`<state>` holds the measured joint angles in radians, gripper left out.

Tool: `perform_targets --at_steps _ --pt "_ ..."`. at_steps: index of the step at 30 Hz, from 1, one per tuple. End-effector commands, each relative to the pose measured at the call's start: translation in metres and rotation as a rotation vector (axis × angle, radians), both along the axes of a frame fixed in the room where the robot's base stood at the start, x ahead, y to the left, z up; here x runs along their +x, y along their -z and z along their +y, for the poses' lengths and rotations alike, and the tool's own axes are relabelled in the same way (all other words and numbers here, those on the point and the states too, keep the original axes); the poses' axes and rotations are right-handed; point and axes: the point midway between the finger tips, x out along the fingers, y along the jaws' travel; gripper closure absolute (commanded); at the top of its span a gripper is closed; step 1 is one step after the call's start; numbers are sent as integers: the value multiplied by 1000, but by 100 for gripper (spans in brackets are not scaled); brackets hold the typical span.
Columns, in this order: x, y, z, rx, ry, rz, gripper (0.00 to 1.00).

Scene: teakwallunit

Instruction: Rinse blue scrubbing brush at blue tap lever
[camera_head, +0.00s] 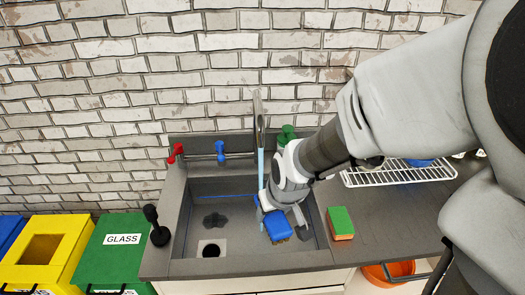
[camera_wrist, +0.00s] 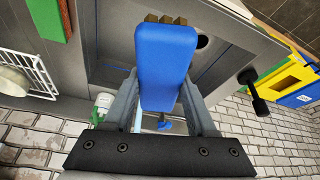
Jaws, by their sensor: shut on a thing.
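The blue scrubbing brush (camera_head: 277,226) is held over the right part of the grey sink basin (camera_head: 235,240), bristles facing down. My gripper (camera_head: 284,212) is shut on it. In the wrist view the brush's blue body (camera_wrist: 166,65) stands between the two fingers of my gripper (camera_wrist: 160,98), with tan bristles at its far end. The blue tap lever (camera_head: 220,151) is on the wall pipe behind the sink, left of the spout (camera_head: 259,120). A pale blue strip like running water (camera_head: 261,168) drops from the spout beside my gripper. Whether it touches the brush is unclear.
A red lever (camera_head: 176,151) is at the pipe's left. A green-and-red sponge (camera_head: 340,223) lies right of the basin, with a white dish rack (camera_head: 398,176) behind. A green bottle (camera_head: 287,134) stands behind my wrist. A black-handled tool (camera_head: 155,226) stands at the sink's left edge.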

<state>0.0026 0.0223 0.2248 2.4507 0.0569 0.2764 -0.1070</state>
Motion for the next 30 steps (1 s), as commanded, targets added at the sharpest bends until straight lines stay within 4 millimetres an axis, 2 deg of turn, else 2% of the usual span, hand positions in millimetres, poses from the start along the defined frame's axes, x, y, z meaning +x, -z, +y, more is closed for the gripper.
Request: perform_targets --at_steps 30 --pt "95 20 0 1 1 1 100"
